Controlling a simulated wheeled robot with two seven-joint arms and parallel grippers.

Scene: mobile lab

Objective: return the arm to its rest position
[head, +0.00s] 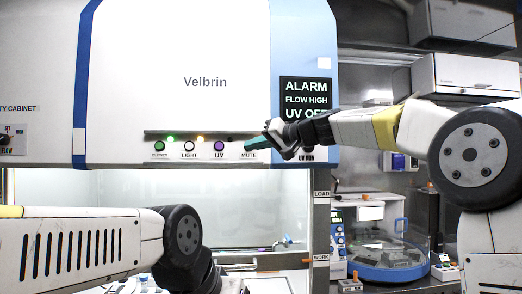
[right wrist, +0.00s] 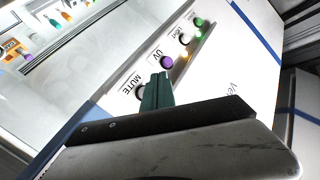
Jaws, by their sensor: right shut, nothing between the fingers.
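My right arm reaches in from the right in the head view, its gripper (head: 257,142) at the cabinet's button panel. The teal fingers are shut with nothing between them. Their tips are close to the MUTE button, which they partly cover in the right wrist view (right wrist: 155,90); I cannot tell if they touch it. The purple UV button (head: 218,145) is just left of the tips. My left arm (head: 95,245) lies across the lower left of the head view; its gripper is not visible.
The Velbrin safety cabinet (head: 180,50) fills the left and middle, with a display (head: 306,98) reading ALARM, FLOW HIGH. A blue round device (head: 385,262) stands on the bench at right. Wall cabinets (head: 465,75) hang at upper right. The cabinet's lower opening shows below the panel.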

